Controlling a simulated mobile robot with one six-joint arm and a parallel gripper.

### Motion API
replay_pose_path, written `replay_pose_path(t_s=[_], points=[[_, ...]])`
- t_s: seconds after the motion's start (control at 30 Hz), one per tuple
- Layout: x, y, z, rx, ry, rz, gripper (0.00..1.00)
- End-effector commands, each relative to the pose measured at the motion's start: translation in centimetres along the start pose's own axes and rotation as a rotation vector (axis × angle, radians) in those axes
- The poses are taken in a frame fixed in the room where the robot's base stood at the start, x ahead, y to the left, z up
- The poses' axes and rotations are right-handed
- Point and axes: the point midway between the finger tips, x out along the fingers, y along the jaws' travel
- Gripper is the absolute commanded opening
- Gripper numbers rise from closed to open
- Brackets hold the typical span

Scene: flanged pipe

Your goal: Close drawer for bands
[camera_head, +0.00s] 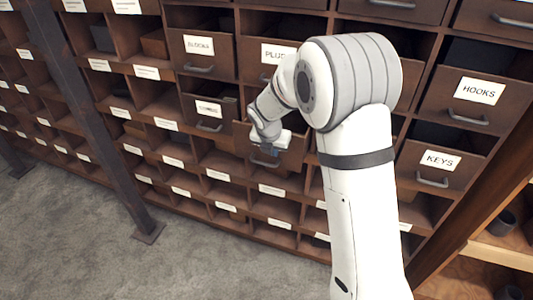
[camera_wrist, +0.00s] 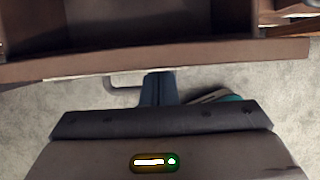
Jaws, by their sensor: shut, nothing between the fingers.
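A brown wooden drawer (camera_head: 292,158) stands pulled out of the cabinet just beyond my gripper (camera_head: 265,150). My arm covers most of its front, so I cannot read its label or confirm that it is the bands drawer. In the wrist view, the top edge of this drawer front (camera_wrist: 150,60) runs across the picture, with its open inside above it. Its grey handle (camera_wrist: 122,84) sticks out just left of my fingers, which show in the wrist view (camera_wrist: 158,88). My gripper is shut and empty, in front of the drawer front. I cannot tell whether it touches.
Drawers labelled HOOKS (camera_head: 475,95) and KEYS (camera_head: 437,163) stand partly out on the right. A drawer with an unclear label (camera_head: 209,118) is at the left. Open cubbies fill the cabinet around them. A dark post (camera_head: 100,130) stands left. Grey floor (camera_head: 70,240) is clear in front.

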Motion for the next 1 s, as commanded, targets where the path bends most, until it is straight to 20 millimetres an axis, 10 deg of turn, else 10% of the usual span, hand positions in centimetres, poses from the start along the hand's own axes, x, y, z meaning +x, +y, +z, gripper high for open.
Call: replay_pose_path(t_s=[0.4, 1.0], points=[[1.9, 0.0, 5.1, 0.001, 0.000, 0.000, 0.00], [2.0, 0.1, 5.1, -0.001, 0.000, 0.001, 0.00]])
